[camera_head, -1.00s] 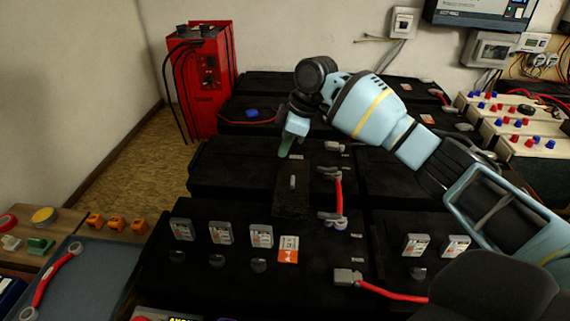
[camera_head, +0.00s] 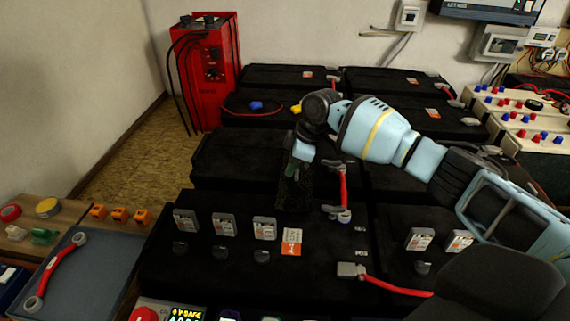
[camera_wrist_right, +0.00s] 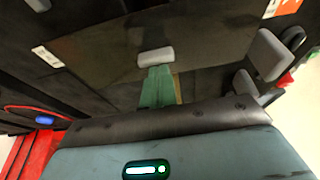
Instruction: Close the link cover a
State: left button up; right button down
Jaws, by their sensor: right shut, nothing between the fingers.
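The link cover a (camera_head: 294,197) looks like a black panel on the black battery in the middle of the head view. I cannot tell its exact tilt. My right gripper (camera_head: 291,172) is over it and hides its upper part. In the right wrist view its green fingers (camera_wrist_right: 158,86) are together and empty, with their tips at a small grey tab (camera_wrist_right: 156,56) on a dark surface. I cannot tell whether they touch the tab. A red link cable (camera_head: 344,188) with grey end clamps lies just right of the cover. My left gripper is out of view.
Black batteries fill the middle. Several grey labelled blocks (camera_head: 224,224) and an orange-white card (camera_head: 291,241) are in front. A red charger (camera_head: 211,72) stands back left. A blue-grey tray (camera_head: 85,275) with a red cable lies front left.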

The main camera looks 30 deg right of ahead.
aim_at(302, 177)
dwell(0.3)
jog(key=s+d+p, duration=0.2)
jog(key=d+p, duration=0.1)
jog(key=shift+s+d+r, duration=0.2)
jog(key=shift+s, duration=0.1)
jog(key=s+d+p, duration=0.2)
jog(key=s+d, duration=0.2)
jog(key=d, duration=0.1)
jog(key=shift+d+f+p, duration=0.25)
jog(key=shift+d+p, duration=0.1)
jog(key=shift+s, duration=0.2)
jog(key=v, duration=0.8)
jog(key=shift+w+a+p, duration=0.15)
jog(key=shift+a+p, duration=0.05)
jog(key=shift+p, duration=0.1)
